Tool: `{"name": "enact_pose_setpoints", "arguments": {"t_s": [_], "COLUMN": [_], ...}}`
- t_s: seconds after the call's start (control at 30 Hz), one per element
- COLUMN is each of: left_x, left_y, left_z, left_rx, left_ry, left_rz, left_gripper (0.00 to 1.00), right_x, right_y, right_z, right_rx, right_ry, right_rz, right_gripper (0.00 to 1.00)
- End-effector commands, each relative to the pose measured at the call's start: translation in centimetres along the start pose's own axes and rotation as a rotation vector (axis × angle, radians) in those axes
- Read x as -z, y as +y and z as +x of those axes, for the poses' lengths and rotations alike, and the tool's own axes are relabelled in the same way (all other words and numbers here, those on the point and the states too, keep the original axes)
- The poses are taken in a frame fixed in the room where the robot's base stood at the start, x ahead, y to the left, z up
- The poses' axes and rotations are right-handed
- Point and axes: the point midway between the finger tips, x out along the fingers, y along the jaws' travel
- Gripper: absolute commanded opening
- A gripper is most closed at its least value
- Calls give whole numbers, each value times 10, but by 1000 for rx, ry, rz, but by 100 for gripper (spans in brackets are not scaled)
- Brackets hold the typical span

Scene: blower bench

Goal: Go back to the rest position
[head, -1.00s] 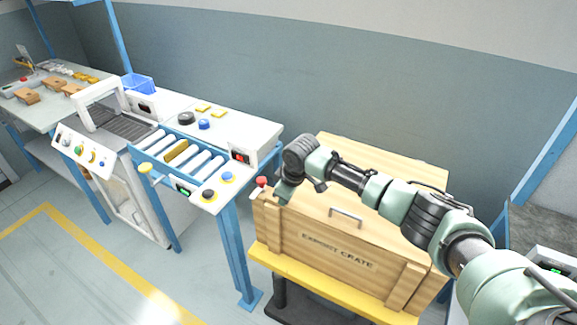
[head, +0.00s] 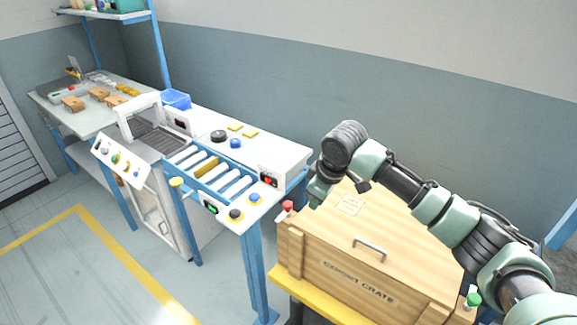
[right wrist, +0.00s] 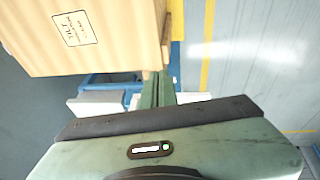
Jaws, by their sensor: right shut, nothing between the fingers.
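My right arm reaches in from the right in the head view, above the wooden export crate (head: 335,268). My right gripper (head: 316,198) points down beside the crate's back left corner, shut and empty. In the right wrist view its fingers (right wrist: 157,90) are together, with the crate's lid (right wrist: 105,50) and its printed label (right wrist: 75,28) at the upper left. The gripper seems apart from the crate, but the exact gap is hard to tell. My left gripper is out of view.
A bench with a roller conveyor (head: 212,172) and a white gated machine (head: 140,118) stands left of the crate. A red knob (head: 288,206) and a green knob (head: 473,299) sit near the crate's ends. The floor at front left is clear.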

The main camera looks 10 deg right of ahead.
Motion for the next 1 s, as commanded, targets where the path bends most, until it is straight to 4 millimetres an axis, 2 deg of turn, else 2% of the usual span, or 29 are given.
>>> {"name": "enact_pose_setpoints", "arguments": {"t_s": [0.07,0.17,0.27,0.4,0.47,0.6,0.73,0.8,1.0], "left_x": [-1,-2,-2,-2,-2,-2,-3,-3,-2], "left_y": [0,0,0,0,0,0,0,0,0], "left_z": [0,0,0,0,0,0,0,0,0], "left_rx": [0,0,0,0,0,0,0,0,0], "left_ry": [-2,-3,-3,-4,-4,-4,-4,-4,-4], "left_rz": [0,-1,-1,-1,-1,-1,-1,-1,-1], "left_gripper": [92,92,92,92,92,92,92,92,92], "right_x": [0,-3,-11,-31,-42,-73,-112,-135,-189], "right_y": [-2,-17,-53,-122,-148,-198,-231,-242,-255], "right_z": [0,10,31,59,66,73,70,66,52], "right_rx": [2,15,43,90,104,124,120,106,51], "right_ry": [0,2,12,48,66,101,111,105,67], "right_rz": [-1,-12,-31,-33,-16,60,173,239,385], "right_gripper": [0,0,0,0,0,0,0,0,0]}}
